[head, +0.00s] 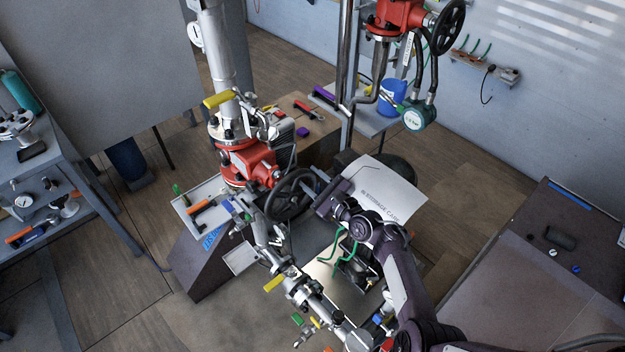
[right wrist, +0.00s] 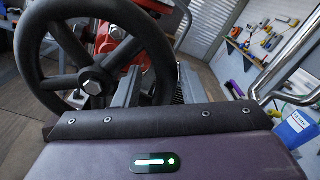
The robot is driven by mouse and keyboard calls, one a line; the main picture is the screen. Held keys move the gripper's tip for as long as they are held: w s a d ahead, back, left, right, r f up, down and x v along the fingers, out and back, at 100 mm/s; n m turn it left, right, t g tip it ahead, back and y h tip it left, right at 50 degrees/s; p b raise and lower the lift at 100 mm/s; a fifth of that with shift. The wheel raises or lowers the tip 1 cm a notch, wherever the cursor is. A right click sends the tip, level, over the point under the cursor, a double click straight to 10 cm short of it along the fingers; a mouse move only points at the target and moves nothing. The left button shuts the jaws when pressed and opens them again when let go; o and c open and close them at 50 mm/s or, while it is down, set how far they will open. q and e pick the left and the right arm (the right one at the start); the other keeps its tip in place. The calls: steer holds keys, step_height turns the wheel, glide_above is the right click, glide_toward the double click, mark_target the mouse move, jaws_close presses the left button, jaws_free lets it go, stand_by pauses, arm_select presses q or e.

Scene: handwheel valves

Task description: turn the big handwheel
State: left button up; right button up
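The big handwheel (head: 290,195), black and spoked, stands on the red valve (head: 250,163) in the middle of the head view. It fills the left half of the right wrist view (right wrist: 92,84), with a hex nut at its hub. My right gripper (head: 314,190) is at the wheel's right side in the head view. In the right wrist view its two fingers (right wrist: 156,88) stand apart, with the right part of the rim between or just beyond them. Whether they touch the rim I cannot tell. My left gripper is in neither view.
A second black handwheel (head: 447,27) sits on another red valve at the top right. A pipe with yellow handles (head: 290,285) runs below the big wheel. A white sheet (head: 385,190) lies beside my right wrist. A blue bucket (head: 392,97) stands behind.

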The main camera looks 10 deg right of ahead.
steer(key=shift+v, duration=1.8)
steer(key=shift+a, duration=0.1)
